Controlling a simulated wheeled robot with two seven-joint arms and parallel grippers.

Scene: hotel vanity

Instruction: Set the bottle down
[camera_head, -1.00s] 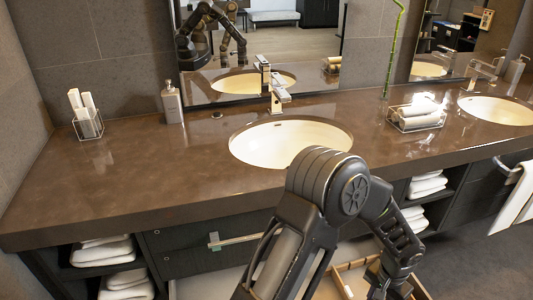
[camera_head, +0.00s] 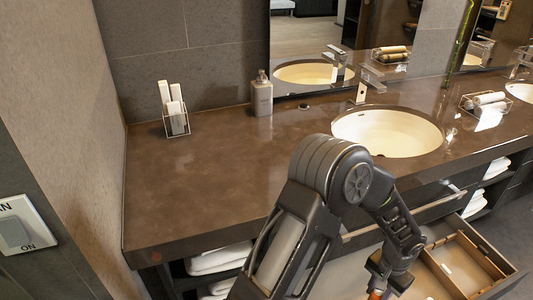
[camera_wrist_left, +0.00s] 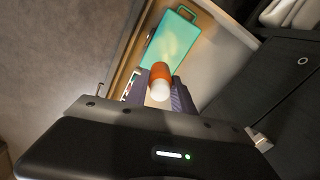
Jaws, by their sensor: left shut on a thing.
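My left gripper (camera_head: 385,286) hangs low over the open drawer (camera_head: 360,275) at the bottom of the head view. In the left wrist view the left gripper (camera_wrist_left: 161,92) is shut on an orange bottle (camera_wrist_left: 160,72) with a white end. The bottle lies between the two dark fingers, with its white end toward the camera. In the head view only a bit of orange shows at the bottom edge; the rest is cut off or hidden. My right gripper is in neither view.
A wooden organiser (camera_head: 462,262) lies in the drawer. A teal case (camera_wrist_left: 171,42) shows beyond the bottle. The brown counter (camera_head: 200,185) has clear room at left; a soap dispenser (camera_head: 262,95), a wire holder (camera_head: 176,122) and the sink (camera_head: 390,132) stand toward the back and right.

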